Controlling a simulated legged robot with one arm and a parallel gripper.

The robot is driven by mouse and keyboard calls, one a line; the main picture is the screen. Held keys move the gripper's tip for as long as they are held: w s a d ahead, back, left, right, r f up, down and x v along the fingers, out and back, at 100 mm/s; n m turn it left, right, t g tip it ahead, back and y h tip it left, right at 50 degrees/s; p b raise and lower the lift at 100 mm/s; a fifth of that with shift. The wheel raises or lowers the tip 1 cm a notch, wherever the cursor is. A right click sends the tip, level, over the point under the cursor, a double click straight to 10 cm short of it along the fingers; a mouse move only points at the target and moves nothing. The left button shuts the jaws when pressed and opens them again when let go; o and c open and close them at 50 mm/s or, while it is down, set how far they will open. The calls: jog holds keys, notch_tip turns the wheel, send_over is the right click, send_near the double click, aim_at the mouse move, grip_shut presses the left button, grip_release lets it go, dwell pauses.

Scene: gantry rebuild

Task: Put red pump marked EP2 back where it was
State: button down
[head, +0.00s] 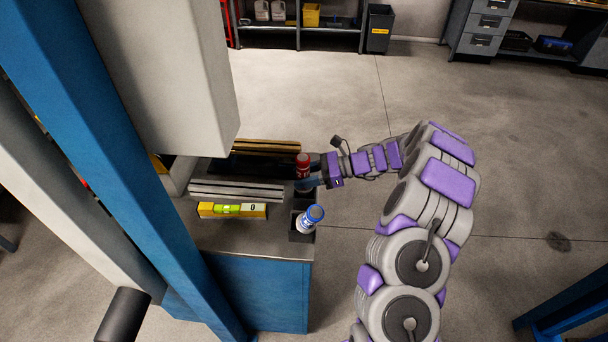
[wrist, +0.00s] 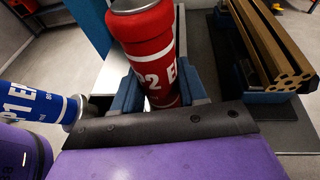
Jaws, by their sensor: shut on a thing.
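The red pump marked EP2 (head: 303,162) stands roughly upright at the right edge of the bench top. In the wrist view the red pump (wrist: 148,45) fills the space between two blue fingers and shows white "P2" lettering. My gripper (head: 308,181) is shut on it from the right; it also shows in the wrist view (wrist: 160,92). A dark holder seems to lie under the pump, but its base is hidden, so I cannot tell whether it is seated. A blue pump marked EP1 (head: 311,216) leans in a black holder (head: 302,236) nearer the front; it also shows in the wrist view (wrist: 35,103).
Grey bars (head: 235,190) and brown hollow bars (head: 262,146) lie left of the red pump. A blue gantry post (head: 110,150) stands at the left. The floor (head: 300,90) behind is clear.

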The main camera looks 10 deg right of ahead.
jog(key=shift+d+f, duration=0.3)
jog(key=shift+f, duration=0.35)
jog(key=c, duration=0.5)
grip_release()
jog(key=p+v, duration=0.3)
jog(key=v, duration=1.4)
jog(key=shift+d, duration=0.2)
